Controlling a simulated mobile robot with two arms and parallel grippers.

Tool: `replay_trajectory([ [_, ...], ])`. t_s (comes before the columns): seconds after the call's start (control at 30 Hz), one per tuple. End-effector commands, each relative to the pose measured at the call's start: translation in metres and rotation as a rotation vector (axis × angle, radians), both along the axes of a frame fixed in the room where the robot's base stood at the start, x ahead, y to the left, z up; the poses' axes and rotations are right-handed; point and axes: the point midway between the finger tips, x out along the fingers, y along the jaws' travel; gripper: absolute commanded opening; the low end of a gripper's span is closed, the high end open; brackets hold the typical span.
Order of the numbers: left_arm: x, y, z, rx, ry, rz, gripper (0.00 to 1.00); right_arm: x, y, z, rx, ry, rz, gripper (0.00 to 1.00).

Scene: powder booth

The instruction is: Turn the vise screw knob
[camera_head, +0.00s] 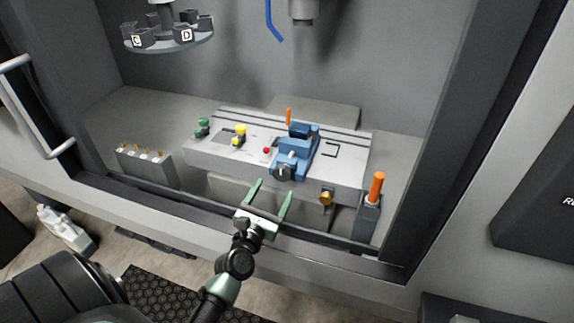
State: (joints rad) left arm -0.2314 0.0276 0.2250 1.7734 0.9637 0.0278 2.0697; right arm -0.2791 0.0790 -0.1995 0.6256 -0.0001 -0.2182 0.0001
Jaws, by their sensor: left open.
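A blue vise (297,148) stands on the grey slotted table in the booth, right of the middle. Its dark round screw knob (282,173) is on the vise's near end, facing me, with a light mark on it. My left gripper (271,192) is open and empty, with two green fingers pointing toward the vise. In the picture the fingertips are just below the knob, one on each side of it. They appear apart from the knob; the exact depth gap is hard to tell. My right gripper does not show.
The slotted table (345,178) also bears green and yellow fittings and a red button (266,151). A holder with an orange handle (376,188) stands right, a brass knob (326,198) hangs at the table's front, and a grey rack (146,165) stands left. The booth's front sill (330,246) runs below.

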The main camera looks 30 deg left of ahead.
Motion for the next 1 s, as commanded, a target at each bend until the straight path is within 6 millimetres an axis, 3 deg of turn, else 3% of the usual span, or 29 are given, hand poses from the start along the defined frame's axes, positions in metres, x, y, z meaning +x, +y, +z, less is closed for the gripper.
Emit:
replay_trajectory([
  [0.4, 0.057, 0.014, 0.002, 0.003, 0.000, -0.001, 0.72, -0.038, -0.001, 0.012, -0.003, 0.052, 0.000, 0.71],
  [0.6, 0.073, 0.017, 0.000, 0.003, 0.001, -0.001, 0.72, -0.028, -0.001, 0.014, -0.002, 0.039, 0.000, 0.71],
  [0.87, 0.075, 0.018, -0.001, 0.002, 0.001, -0.001, 0.72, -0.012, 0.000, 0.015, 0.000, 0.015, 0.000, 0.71],
  [0.9, 0.075, 0.018, -0.001, 0.002, 0.000, 0.000, 0.69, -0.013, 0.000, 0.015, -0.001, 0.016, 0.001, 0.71],
  [1.0, 0.075, 0.018, -0.001, 0.002, 0.000, 0.000, 0.41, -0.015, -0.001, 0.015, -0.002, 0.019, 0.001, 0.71],
])
